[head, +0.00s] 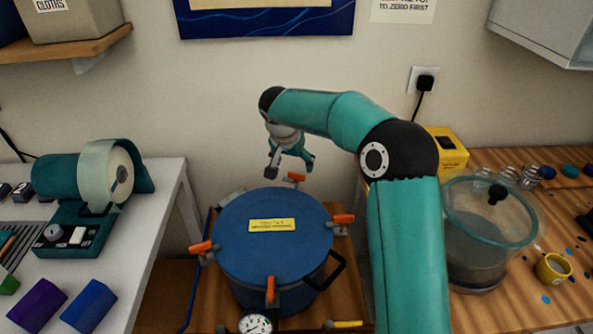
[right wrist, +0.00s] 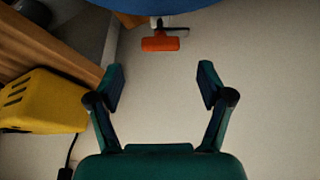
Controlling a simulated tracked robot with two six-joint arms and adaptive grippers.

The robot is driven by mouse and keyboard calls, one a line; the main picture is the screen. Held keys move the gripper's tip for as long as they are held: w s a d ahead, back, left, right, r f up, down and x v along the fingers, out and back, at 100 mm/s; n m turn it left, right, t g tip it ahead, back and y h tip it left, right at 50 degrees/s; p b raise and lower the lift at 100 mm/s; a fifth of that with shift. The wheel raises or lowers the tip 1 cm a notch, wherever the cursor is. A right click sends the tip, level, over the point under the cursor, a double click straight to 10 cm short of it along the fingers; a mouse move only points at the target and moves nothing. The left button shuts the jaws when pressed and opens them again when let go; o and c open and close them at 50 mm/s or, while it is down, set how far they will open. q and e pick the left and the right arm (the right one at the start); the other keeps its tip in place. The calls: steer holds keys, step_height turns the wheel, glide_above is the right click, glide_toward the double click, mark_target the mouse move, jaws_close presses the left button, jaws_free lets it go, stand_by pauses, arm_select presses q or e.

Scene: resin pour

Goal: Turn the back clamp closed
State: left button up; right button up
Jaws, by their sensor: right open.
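A blue pot (head: 272,262) with a flat blue lid (head: 250,212) and a yellow label stands on a wooden surface. Orange-handled clamps sit around its rim: the back clamp (head: 295,177), a right one (head: 343,219), a front one (head: 270,290) and a left one (head: 200,247). My right gripper (head: 290,172) is above and behind the pot, close to the back clamp. In the right wrist view my right gripper (right wrist: 161,85) is open and empty, and the orange handle of the back clamp (right wrist: 160,44) lies ahead, beyond the fingertips and apart from them. My left gripper is not in view.
A glass chamber (head: 490,235) with a lid stands right of my right arm. A yellow box (head: 448,150) is on the right bench, also showing in the right wrist view (right wrist: 42,100). A teal grinder-like machine (head: 90,190) stands left. A gauge (head: 256,324) is at the pot's front.

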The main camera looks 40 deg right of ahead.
mark_target(297, 174)
steer(key=x, duration=0.6)
steer(key=shift+p, duration=0.3)
steer(key=shift+r, duration=0.1)
steer(key=c, duration=1.2)
